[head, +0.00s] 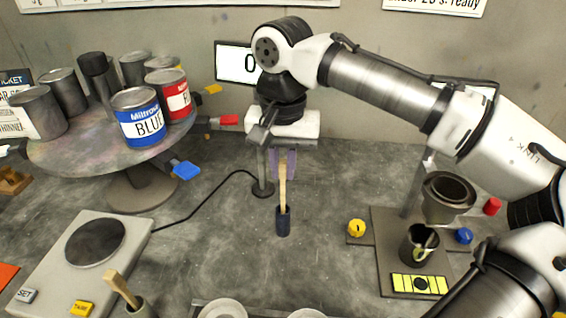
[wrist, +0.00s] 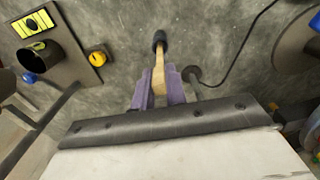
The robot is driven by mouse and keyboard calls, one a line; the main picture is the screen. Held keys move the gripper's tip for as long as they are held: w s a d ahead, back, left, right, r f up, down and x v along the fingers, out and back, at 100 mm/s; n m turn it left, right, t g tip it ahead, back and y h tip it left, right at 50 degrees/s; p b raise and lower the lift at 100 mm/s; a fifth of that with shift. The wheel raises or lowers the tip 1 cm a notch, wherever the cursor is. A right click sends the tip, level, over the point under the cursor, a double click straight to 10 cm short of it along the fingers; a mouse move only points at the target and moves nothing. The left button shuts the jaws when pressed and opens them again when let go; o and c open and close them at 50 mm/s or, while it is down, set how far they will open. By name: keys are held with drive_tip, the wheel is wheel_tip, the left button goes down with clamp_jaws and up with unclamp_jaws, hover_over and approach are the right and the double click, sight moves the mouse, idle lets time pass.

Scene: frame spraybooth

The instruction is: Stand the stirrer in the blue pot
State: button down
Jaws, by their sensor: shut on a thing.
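My gripper (head: 283,165) points down near the middle of the head view, its purple fingers shut on the stirrer (head: 283,188), a pale wooden stick held near upright. In the wrist view the stirrer (wrist: 158,75) runs between the fingers (wrist: 159,92).
A round stand (head: 75,150) with several cans, one labelled BLUE (head: 139,128), is at left. A plate with cups (head: 380,250) is at right. A black cable crosses the grey table.

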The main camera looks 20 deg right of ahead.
sight(283, 194)
drive_tip(key=shift+f+b, duration=0.65)
drive_tip(key=shift+f, duration=0.4)
drive_tip(key=c, duration=1.3)
unclamp_jaws()
drive_tip(key=shift+c, duration=0.2)
drive_tip(key=shift+r+p, duration=0.1)
drive_tip(key=shift+p, duration=0.25)
drive_tip(key=shift+s, duration=0.1)
